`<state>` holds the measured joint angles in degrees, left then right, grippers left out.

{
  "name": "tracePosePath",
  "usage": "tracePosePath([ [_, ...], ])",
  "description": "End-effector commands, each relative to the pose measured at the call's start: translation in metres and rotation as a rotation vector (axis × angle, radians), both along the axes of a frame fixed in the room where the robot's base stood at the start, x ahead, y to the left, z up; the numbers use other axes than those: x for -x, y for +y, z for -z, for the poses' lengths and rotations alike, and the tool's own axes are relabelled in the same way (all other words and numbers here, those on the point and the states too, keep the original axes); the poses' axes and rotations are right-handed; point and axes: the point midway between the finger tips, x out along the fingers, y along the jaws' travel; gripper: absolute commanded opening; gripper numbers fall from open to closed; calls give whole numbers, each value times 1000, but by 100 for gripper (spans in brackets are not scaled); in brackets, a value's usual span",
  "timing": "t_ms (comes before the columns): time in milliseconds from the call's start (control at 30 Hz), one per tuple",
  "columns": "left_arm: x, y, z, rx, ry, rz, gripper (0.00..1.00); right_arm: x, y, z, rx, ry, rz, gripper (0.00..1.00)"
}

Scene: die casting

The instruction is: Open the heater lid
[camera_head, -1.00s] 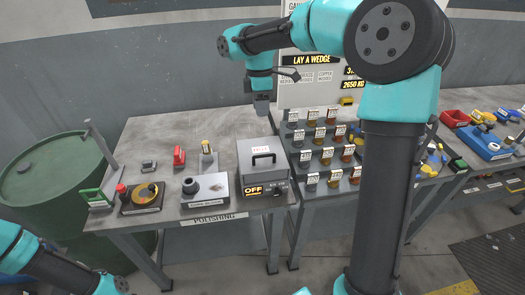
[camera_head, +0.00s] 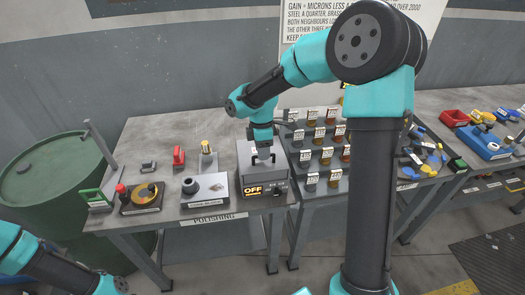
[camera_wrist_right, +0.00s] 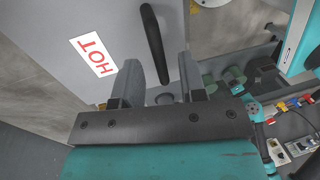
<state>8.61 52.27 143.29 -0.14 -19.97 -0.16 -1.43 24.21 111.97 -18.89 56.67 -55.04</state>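The heater (camera_head: 279,190) is a grey box at the right end of the polishing table, with a lit OFF display (camera_head: 253,190). Its lid (camera_head: 244,158) looks closed and carries a black handle (camera_wrist_right: 153,35) and a white HOT label (camera_wrist_right: 93,56). My right gripper (camera_head: 263,158) is over the lid at the handle, partly hiding it. In the right wrist view its fingers (camera_wrist_right: 160,75) are open and apart, with the handle's near end between or just beyond the tips. I see no grip on it. My left arm shows at the lower left; its gripper is not visible.
A grinding block (camera_head: 205,190) and a round dial device (camera_head: 143,197) stand left of the heater. A green drum (camera_head: 50,175) is at far left.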

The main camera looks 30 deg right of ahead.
Motion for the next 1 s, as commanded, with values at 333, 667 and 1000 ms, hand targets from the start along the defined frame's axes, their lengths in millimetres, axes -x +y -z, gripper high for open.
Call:
tracePosePath([
  [333, 0, 0, 0, 0, 0, 0, 43, 1, 0, 4, 0, 0, -1, 37],
  [667, 0, 0, 0, 0, 0, 0, 43, 1, 0, 3, 0, 0, -1, 6],
  [1000, 0, 0, 0, 0, 0, 0, 43, 1, 0, 3, 0, 0, -1, 0],
])
